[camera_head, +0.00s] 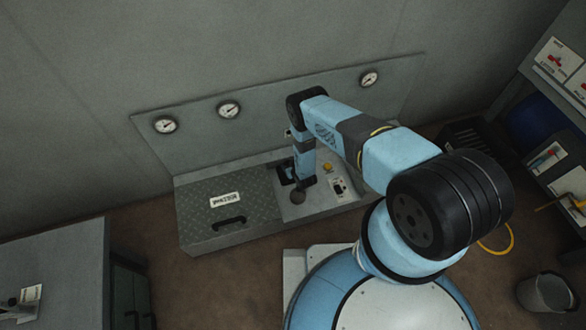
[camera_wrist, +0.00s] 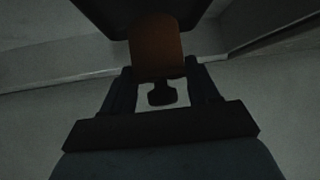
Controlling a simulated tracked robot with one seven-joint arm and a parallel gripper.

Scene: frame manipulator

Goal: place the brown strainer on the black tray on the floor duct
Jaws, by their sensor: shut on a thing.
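In the wrist view my gripper (camera_wrist: 160,74) is shut on the brown strainer (camera_wrist: 156,48), which sits between its two fingers. A small dark knob-like part (camera_wrist: 161,94) shows below the brown body, between the fingers. In the head view my forearm reaches down over the right part of the floor duct (camera_head: 205,240). There the strainer is hidden or too dark to make out, and I cannot identify the black tray for certain.
Beside my wrist are a round dark opening (camera_head: 297,197), a yellow button (camera_head: 327,167) and a switch (camera_head: 339,187). A gauge panel (camera_head: 190,140) stands behind. A bucket (camera_head: 546,294) stands at right.

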